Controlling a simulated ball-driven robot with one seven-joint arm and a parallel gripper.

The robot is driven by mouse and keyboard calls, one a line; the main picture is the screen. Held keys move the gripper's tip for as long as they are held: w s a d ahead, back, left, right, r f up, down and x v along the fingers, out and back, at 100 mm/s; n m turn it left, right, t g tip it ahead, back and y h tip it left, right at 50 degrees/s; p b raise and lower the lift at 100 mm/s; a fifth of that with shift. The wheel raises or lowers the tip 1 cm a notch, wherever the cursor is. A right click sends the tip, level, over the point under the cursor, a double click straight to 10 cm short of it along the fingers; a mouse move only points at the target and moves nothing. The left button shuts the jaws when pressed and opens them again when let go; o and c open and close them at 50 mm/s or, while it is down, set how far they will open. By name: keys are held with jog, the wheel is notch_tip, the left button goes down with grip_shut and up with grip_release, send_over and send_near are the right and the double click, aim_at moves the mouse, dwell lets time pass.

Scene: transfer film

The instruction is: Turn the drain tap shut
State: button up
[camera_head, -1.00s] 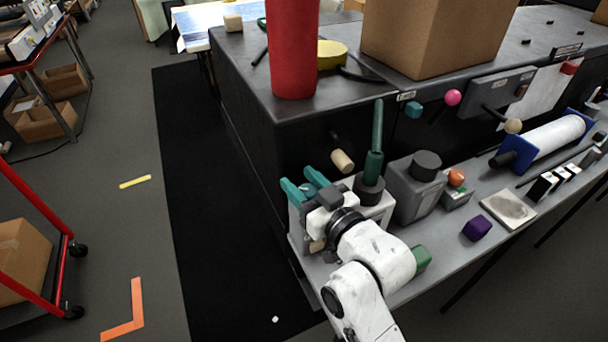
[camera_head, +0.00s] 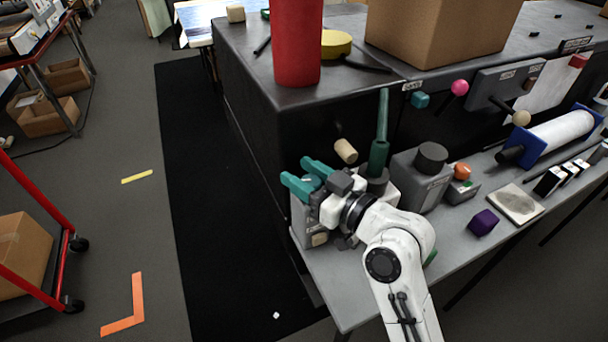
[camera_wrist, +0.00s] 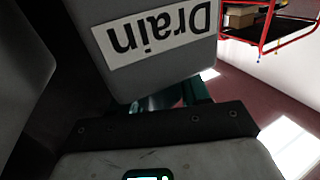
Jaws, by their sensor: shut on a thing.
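A grey block (camera_head: 301,222) stands at the left end of the grey shelf. In the wrist view a block with an upside-down "Drain" label (camera_wrist: 150,35) fills the upper middle. My gripper (camera_head: 304,177) is over the top of the block, its two teal fingers pointing left. It is shut on the drain tap (camera_head: 313,183), of which only a small blue-teal part shows between the fingers. The rest of the tap is hidden by my fingers and wrist. In the wrist view the teal fingers show only partly behind a dark bar.
A green upright lever (camera_head: 382,125) stands just right of my gripper, and a wooden peg (camera_head: 346,150) juts out behind it. A grey box with a dark knob (camera_head: 431,157) is further right. A red cylinder (camera_head: 297,45) stands above. Floor is open at left.

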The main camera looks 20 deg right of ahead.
jog(key=o, duration=0.7)
jog(key=b+v, duration=0.2)
jog(key=v, duration=0.8)
jog(key=shift+s+d, duration=0.15)
jog(key=shift+s, duration=0.2)
